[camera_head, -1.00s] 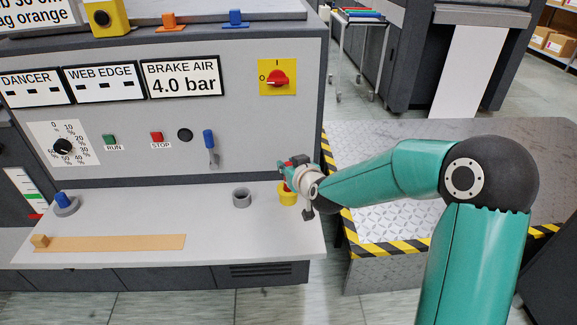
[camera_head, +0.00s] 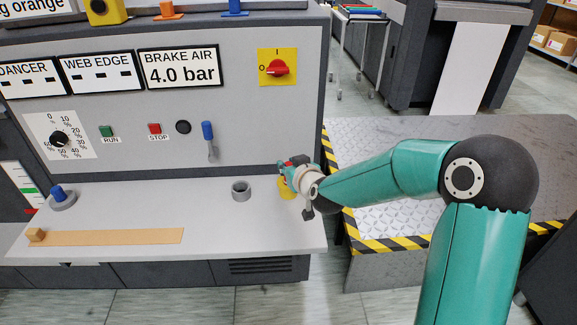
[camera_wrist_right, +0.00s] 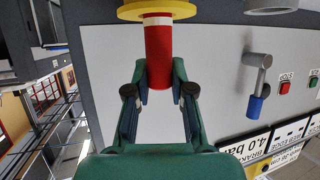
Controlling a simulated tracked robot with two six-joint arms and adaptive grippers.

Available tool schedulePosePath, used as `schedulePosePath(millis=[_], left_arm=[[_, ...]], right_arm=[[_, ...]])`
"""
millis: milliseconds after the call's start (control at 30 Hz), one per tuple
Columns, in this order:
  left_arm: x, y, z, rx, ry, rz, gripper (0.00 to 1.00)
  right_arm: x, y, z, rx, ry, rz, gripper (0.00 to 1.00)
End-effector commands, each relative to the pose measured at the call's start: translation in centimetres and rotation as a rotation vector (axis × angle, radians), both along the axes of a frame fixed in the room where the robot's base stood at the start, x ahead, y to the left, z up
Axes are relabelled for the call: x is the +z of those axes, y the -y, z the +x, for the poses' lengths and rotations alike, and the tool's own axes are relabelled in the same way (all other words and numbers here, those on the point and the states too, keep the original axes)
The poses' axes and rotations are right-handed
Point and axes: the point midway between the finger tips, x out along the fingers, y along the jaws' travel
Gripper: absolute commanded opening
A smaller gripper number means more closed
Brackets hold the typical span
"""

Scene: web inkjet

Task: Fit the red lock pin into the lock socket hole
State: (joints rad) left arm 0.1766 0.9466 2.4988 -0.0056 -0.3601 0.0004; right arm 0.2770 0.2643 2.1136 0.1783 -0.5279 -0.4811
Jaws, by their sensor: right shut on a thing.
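The red lock pin (camera_wrist_right: 158,58) is a red cylinder with a white band, seen in the right wrist view. My right gripper (camera_wrist_right: 158,84) is shut on it; it also shows in the head view (camera_head: 288,171). The pin's banded end meets the yellow round socket (camera_wrist_right: 128,12), and that end is out of sight. I cannot tell how deep it sits. In the head view the yellow socket (camera_head: 287,193) stands on the bench, partly covered by my right gripper. My left gripper is not in view.
A grey ring-shaped cup (camera_head: 241,191) stands on the bench left of the socket. A blue lever (camera_head: 208,138) projects from the panel behind. A wooden strip (camera_head: 110,237) lies at the front left. The bench (camera_head: 220,225) is clear between them.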

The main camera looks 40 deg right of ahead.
Motion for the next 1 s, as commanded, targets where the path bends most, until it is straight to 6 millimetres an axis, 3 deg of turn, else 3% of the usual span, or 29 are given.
schedulePosePath(millis=[67,100,267,667,867,1000], left_arm=[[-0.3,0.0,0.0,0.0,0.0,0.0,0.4],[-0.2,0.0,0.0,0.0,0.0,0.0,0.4],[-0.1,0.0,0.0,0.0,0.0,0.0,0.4],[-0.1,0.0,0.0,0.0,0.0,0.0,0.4],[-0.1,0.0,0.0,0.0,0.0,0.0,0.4],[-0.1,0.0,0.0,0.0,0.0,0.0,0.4]], right_arm=[[-0.3,0.0,0.0,0.0,0.0,0.0,0.0],[-0.2,0.0,0.0,0.0,0.001,0.0,0.27],[-0.1,0.0,0.0,0.0,0.0,0.0,0.52],[0.0,-0.1,-0.5,0.0,0.0,0.0,0.52],[1.2,-0.7,-2.9,0.0,0.002,0.0,0.52],[2.3,-1.4,-5.5,0.0,0.002,0.0,0.52]])
